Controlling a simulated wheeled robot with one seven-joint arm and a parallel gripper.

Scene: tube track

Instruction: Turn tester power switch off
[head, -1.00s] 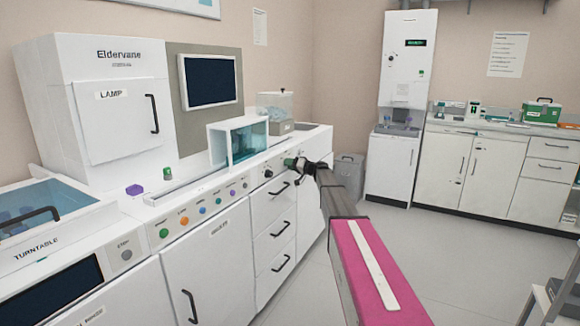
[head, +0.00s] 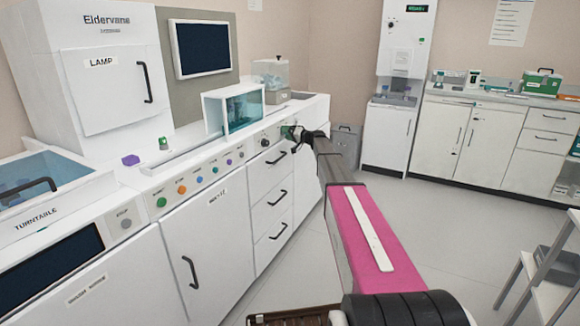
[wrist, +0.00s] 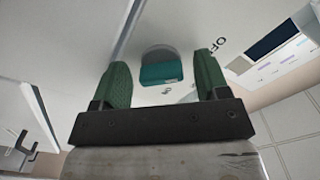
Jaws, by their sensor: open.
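The power switch in the wrist view is a teal rocker or knob (wrist: 161,74) in a grey round mount on a white panel. I cannot tell how deep the fingers reach. In the head view my gripper (head: 289,132) is at the front panel of the white bench (head: 225,165), near its far end. The switch is hidden there.
A black knob (head: 265,142) and a row of coloured buttons (head: 181,189) sit left of my gripper. Drawers with black handles (head: 277,194) lie below. A teal glass box (head: 236,108) stands on the bench.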

